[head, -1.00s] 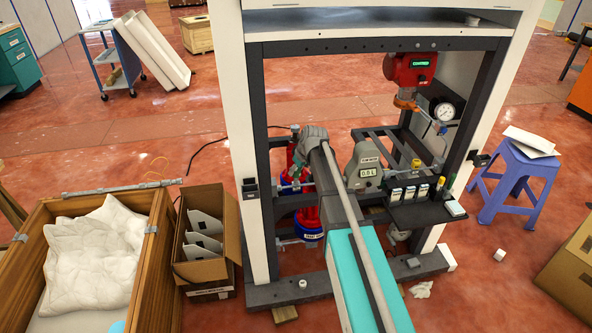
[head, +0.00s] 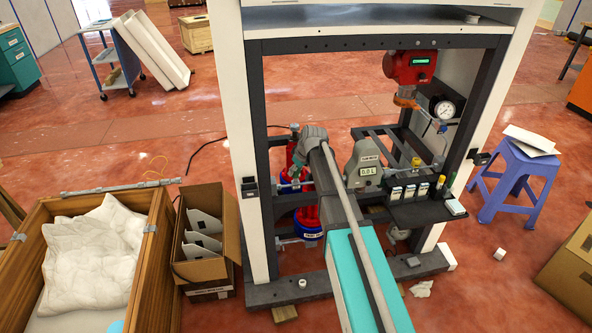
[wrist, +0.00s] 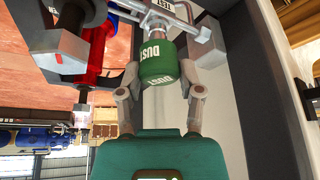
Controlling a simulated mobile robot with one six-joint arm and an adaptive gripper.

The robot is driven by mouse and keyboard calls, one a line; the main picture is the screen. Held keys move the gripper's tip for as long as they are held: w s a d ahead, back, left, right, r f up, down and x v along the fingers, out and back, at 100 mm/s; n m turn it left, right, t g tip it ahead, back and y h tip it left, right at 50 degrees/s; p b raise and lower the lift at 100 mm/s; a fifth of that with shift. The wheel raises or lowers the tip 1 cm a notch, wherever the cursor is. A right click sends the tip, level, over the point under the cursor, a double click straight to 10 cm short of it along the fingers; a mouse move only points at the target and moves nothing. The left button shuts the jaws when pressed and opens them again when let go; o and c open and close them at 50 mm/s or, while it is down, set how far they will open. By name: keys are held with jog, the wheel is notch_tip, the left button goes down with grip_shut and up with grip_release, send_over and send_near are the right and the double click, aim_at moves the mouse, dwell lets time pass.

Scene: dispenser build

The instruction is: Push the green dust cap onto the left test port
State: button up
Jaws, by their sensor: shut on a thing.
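In the wrist view the green dust cap (wrist: 158,58), with white "DUST" lettering, sits between the two grey fingers of my gripper (wrist: 160,76), which is shut on it. The cap's far end is against or just in front of a grey metal port fitting (wrist: 163,22) with a "TEST" label. I cannot tell whether they touch or how far the cap is on. In the head view my gripper (head: 298,166) is at the left inner side of the frame, mostly hidden by my arm. The cap is not clear there.
A red cylinder (wrist: 95,60) stands close left of the cap in the wrist view. A dark frame post (wrist: 228,85) is close on the right.

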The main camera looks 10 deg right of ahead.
jog(key=shift+f+b, duration=1.1)
jog(key=shift+f, duration=0.05)
dwell(0.8)
jog(key=o, duration=1.2)
jog(key=shift+c, duration=0.2)
jog(key=shift+o, duration=0.8)
jog(key=shift+r, duration=0.1)
jog(key=shift+r+p, duration=2.95)
jog(key=shift+p, duration=0.1)
